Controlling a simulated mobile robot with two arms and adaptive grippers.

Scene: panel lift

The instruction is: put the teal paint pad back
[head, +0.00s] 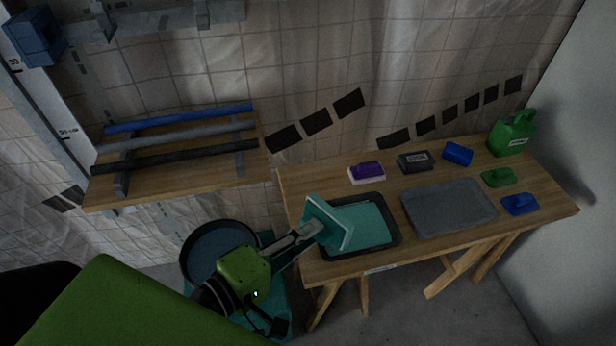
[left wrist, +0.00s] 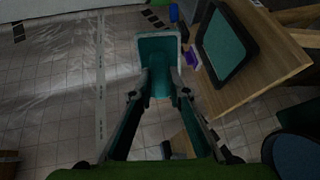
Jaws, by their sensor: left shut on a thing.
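The teal paint pad (head: 330,222) is a square pad, held tilted in my left gripper (head: 308,230) beside and above the table's left edge. In the left wrist view the pad (left wrist: 158,48) shows past the fingertips, and the left gripper (left wrist: 160,82) is shut on its teal grip. In the head view the pad overlaps the left part of a black tray (head: 397,236) with teal paint in it; I cannot tell whether they touch. The tray (left wrist: 253,42) lies to the right of the pad in the left wrist view. My right gripper is not in view.
The wooden table (head: 460,243) also holds a grey tray (head: 450,207), a purple pad (head: 367,170), a dark block (head: 415,161), blue and green pads, and a green can (head: 512,133). A wooden shelf (head: 200,187) with three bars and a round dark tub (head: 218,252) are at left.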

